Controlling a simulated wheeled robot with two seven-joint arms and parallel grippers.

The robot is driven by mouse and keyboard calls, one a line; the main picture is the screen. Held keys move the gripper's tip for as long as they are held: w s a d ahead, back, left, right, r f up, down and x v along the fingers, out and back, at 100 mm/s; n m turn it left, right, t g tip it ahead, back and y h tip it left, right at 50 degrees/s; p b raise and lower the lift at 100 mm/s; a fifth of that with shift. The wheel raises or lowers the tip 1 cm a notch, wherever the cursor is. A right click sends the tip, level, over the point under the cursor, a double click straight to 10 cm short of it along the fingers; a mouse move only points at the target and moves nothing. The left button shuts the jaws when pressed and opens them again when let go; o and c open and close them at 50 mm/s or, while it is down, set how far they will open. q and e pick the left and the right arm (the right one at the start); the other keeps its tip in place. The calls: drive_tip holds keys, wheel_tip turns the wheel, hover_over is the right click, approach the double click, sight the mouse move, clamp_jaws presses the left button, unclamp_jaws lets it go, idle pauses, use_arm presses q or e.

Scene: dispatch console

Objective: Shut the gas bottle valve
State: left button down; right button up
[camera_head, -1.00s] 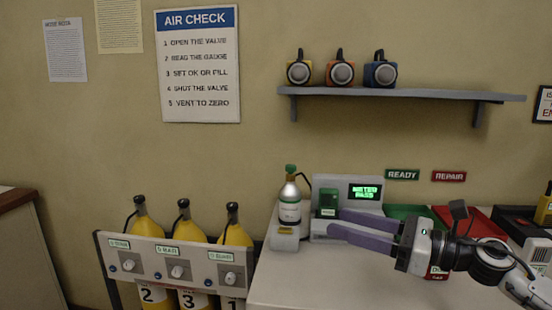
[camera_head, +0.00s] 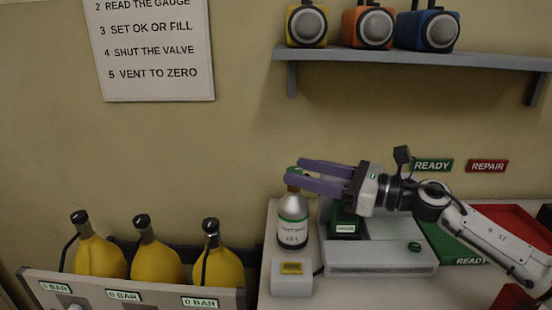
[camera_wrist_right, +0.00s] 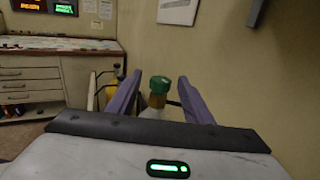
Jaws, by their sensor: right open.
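The gas bottle (camera_head: 293,222) is a small silver bottle with a white label and green band. It stands upright on the counter. Its green valve knob (camera_wrist_right: 160,84) sits on a brass neck and shows in the right wrist view between the two purple fingers. My right gripper (camera_head: 287,175) is open at the bottle's top, with the fingers on either side of the valve in the wrist view. In the head view the fingers mostly cover the knob. I cannot tell whether they touch it. My left gripper is not in view.
A grey meter console (camera_head: 380,257) stands right of the bottle, and a small block with a yellow display (camera_head: 292,277) stands in front of it. Yellow cylinders (camera_head: 155,262) are in a rack at left. A shelf (camera_head: 420,58) with several lamps hangs above.

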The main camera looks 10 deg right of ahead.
drive_tip(key=p+x, duration=0.1)
drive_tip(key=x, duration=0.4)
drive_tip(key=shift+w+a, duration=0.25)
drive_tip(key=shift+a, duration=0.05)
drive_tip(key=shift+w+a, duration=0.35)
drive_tip(key=c, duration=1.1)
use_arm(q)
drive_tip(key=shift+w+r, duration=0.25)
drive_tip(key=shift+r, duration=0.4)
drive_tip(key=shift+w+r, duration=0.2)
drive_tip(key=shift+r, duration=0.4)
use_arm(e)
drive_tip(key=shift+o, duration=0.2)
